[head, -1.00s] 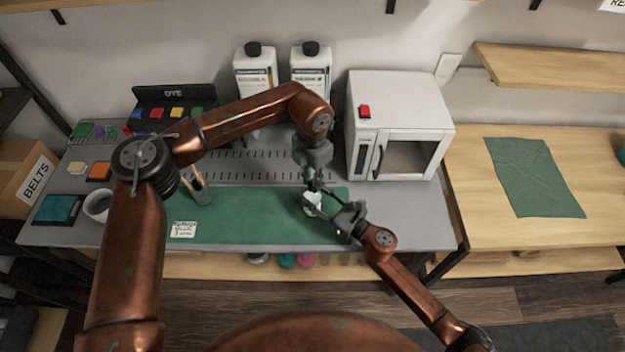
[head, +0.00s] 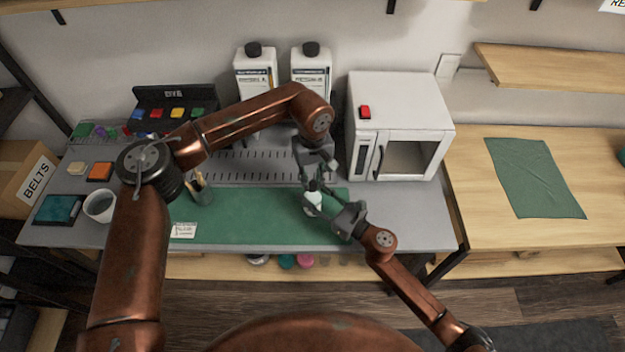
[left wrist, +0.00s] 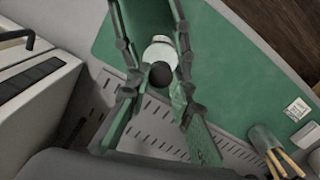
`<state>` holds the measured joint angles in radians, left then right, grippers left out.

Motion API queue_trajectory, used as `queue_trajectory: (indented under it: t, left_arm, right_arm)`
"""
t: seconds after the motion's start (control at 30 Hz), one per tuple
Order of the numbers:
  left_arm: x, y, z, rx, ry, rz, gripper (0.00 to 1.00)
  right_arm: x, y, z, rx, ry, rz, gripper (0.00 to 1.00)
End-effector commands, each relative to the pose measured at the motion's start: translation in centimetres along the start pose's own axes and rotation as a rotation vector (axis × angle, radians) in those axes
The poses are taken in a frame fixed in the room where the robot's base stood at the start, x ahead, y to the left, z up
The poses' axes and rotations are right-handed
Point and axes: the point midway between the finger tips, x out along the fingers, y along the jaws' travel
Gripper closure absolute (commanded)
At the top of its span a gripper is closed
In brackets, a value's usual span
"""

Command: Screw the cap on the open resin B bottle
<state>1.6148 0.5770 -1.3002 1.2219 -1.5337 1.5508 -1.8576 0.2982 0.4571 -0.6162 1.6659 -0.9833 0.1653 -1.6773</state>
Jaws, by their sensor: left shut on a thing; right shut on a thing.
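A small white bottle (head: 313,202) stands over the green mat (head: 250,215); it also shows in the left wrist view (left wrist: 160,50). My right gripper (head: 328,212) is shut on it from the right side. My left gripper (head: 313,183) is right above the bottle, pointing down, shut on a small black cap (head: 313,187). In the left wrist view the cap (left wrist: 160,74) sits between the fingers, in line with the bottle. I cannot tell whether the cap touches the neck. No label is readable on the bottle.
Two large white bottles with black caps (head: 255,70) (head: 311,70) stand at the back. A white oven-like box (head: 400,115) stands to the right. A brush cup (head: 202,194) and a white card (head: 184,230) are left of the grippers. The mat between is clear.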

Motion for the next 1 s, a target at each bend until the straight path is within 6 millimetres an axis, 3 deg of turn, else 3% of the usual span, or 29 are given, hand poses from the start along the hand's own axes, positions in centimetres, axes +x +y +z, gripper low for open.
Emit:
queue_trajectory:
  t: [0.2,0.37,0.53,0.57,0.8,1.0]
  left_arm:
    - [-0.05,0.10,-0.08,0.430,0.003,0.001,0.87]
    - [-0.04,0.14,-0.05,0.690,0.003,0.001,0.87]
    - [-0.04,0.14,-0.05,0.700,0.003,0.001,0.87]
    - [-0.04,0.14,-0.05,0.700,0.003,0.001,0.78]
    - [0.00,0.11,0.00,0.699,0.001,0.001,0.62]
    - [0.03,0.10,0.02,0.698,0.000,0.000,0.62]
  right_arm:
    - [-0.01,0.13,-0.05,0.000,0.001,0.003,1.00]
    - [0.00,0.13,-0.05,0.000,0.001,0.003,1.00]
    - [0.00,0.15,-0.05,0.000,0.001,0.003,1.00]
    - [0.00,0.15,-0.05,0.000,0.001,0.003,1.00]
    - [0.01,0.13,-0.05,0.001,0.001,0.003,1.00]
    - [0.01,0.12,-0.05,0.001,0.001,0.002,1.00]
